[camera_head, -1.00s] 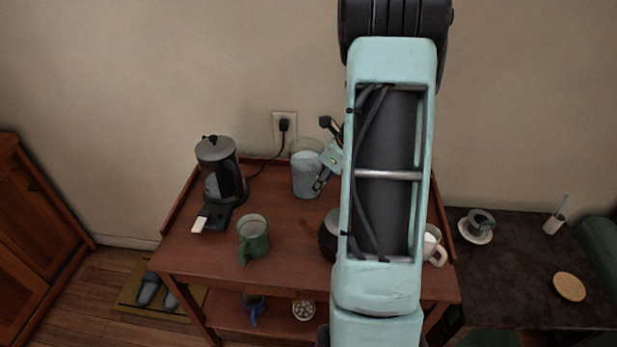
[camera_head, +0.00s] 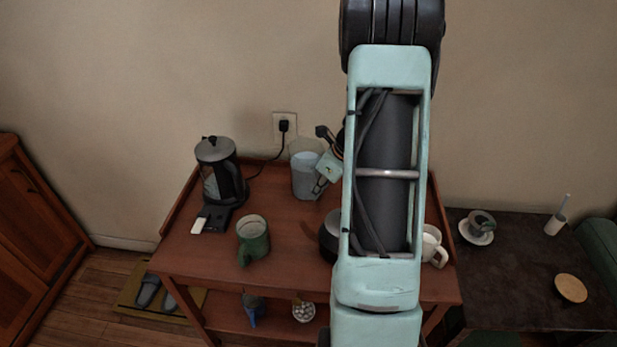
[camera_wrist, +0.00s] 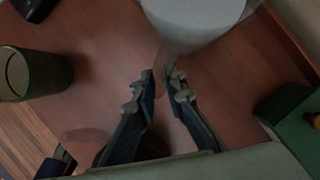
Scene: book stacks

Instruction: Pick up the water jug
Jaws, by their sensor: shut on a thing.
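The water jug (camera_head: 305,176) is a clear vessel with pale bluish-white contents. It stands upright at the back of the wooden table, below the wall outlet. In the wrist view the jug (camera_wrist: 195,18) is at the top, its see-through handle pointing at my gripper. My gripper (camera_head: 322,184) is at the jug's right side in the head view, partly hidden by my arm. In the wrist view the fingers of my gripper (camera_wrist: 163,78) are closed on the faint handle with a narrow gap between the tips. I see no clear lift off the table.
A black-and-grey kettle (camera_head: 218,172) stands left on the table (camera_head: 285,250). A green mug (camera_head: 253,238) is front left of the jug. A dark round pot (camera_head: 329,236) and a white mug (camera_head: 432,244) are partly behind my arm. A cord runs to the outlet (camera_head: 284,126).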

